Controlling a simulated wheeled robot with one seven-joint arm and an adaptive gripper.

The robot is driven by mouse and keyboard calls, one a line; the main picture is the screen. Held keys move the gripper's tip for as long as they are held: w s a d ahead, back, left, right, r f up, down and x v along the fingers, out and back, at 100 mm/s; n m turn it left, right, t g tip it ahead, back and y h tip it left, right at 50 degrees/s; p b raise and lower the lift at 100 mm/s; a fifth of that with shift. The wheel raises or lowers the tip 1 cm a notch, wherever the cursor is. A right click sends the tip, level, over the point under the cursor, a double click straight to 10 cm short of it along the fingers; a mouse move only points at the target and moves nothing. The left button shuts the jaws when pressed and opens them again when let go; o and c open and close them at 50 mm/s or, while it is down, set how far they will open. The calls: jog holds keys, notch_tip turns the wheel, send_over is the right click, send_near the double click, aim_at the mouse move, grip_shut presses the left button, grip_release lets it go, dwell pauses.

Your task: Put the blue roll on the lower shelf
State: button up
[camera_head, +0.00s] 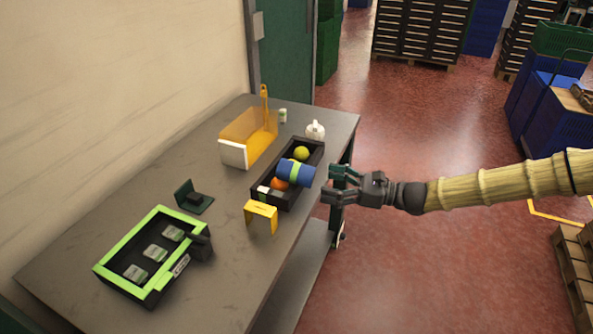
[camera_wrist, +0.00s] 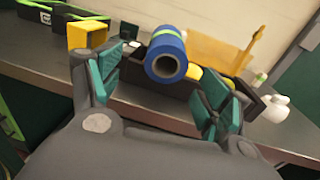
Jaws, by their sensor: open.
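The blue roll (camera_head: 295,173) has a yellow-green band and lies across the black tray (camera_head: 260,203) on the table. In the wrist view the roll (camera_wrist: 166,60) shows its hollow end facing me, between and beyond the fingers. My gripper (camera_head: 333,185) is open and empty at the table's right edge, just right of the roll and apart from it. Its teal finger pads (camera_wrist: 160,95) stand wide apart in the wrist view. The lower shelf (camera_head: 300,268) shows as a grey board below the tabletop, partly hidden by the table.
The tray also holds an orange (camera_head: 279,184) and a yellow-green ball (camera_head: 301,153). A yellow bracket (camera_head: 261,215), a white jar (camera_head: 315,131), an orange bin (camera_head: 249,135) and a green-rimmed box (camera_head: 120,283) stand on the table (camera_head: 80,255). The red floor at right is clear near the arm.

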aim_at(295, 170)
jog(key=x, duration=0.3)
jog(key=p+x, duration=0.1)
jog(key=x, duration=0.1)
jog(key=shift+w+a+r, duration=0.15)
jog(key=shift+w+r, duration=0.15)
jog(key=shift+a+r, duration=0.15)
jog(key=shift+a, duration=0.15)
jog(key=shift+w+p+x, duration=0.15)
jog(key=shift+p+x, duration=0.35)
jog(key=shift+x, duration=0.65)
jog(key=shift+w+p+x, duration=0.15)
jog(key=shift+p+x, duration=0.35)
jog(key=shift+x, duration=0.7)
jog(key=shift+d, duration=0.1)
jog(key=shift+r, duration=0.1)
jog(key=shift+c, duration=0.2)
jog(key=c, duration=1)
jog(key=shift+c, duration=0.6)
jog(key=shift+r, duration=0.1)
